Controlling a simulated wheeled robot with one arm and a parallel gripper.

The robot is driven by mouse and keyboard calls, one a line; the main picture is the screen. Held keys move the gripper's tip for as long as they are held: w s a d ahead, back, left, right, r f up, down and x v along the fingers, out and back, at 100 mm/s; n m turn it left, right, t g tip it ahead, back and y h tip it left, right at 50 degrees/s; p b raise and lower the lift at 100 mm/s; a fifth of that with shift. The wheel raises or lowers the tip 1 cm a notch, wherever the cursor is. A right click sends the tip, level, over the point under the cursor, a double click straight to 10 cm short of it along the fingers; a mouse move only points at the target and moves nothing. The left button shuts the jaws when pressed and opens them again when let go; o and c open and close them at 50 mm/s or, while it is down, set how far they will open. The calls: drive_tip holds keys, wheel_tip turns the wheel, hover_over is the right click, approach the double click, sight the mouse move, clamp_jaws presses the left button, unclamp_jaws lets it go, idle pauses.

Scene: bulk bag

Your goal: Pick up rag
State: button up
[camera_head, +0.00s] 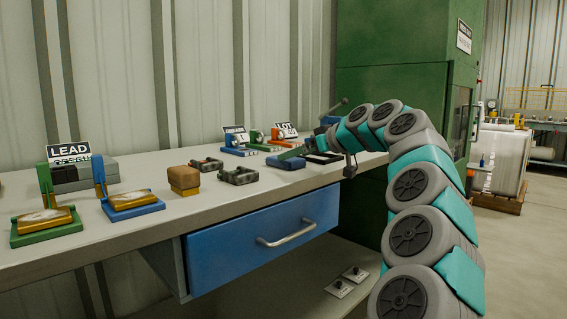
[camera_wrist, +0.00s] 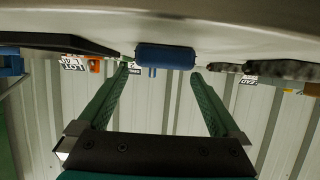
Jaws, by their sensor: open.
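A small blue rolled or folded piece (camera_head: 285,163), which looks like the rag, lies on the workbench near its front edge. It also shows in the wrist view (camera_wrist: 165,57), lying across the gap at the fingertips. My gripper (camera_head: 297,153) reaches over the bench from the right, low and close to the blue piece. In the wrist view my gripper (camera_wrist: 162,71) has its two green fingers spread wide, one toward each end of the blue piece. Nothing is held. I cannot tell whether the tips touch the bench.
Labelled fixtures (camera_head: 238,143) stand behind. A blue drawer (camera_head: 265,238) is below; a green cabinet (camera_head: 390,100) stands right.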

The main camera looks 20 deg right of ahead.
drive_tip(key=x, duration=0.5)
drive_tip(key=shift+s+a, duration=0.1)
drive_tip(key=shift+a, duration=0.1)
drive_tip(key=shift+c, duration=0.2)
drive_tip(key=c, duration=1.1)
drive_tip(key=shift+r, duration=0.15)
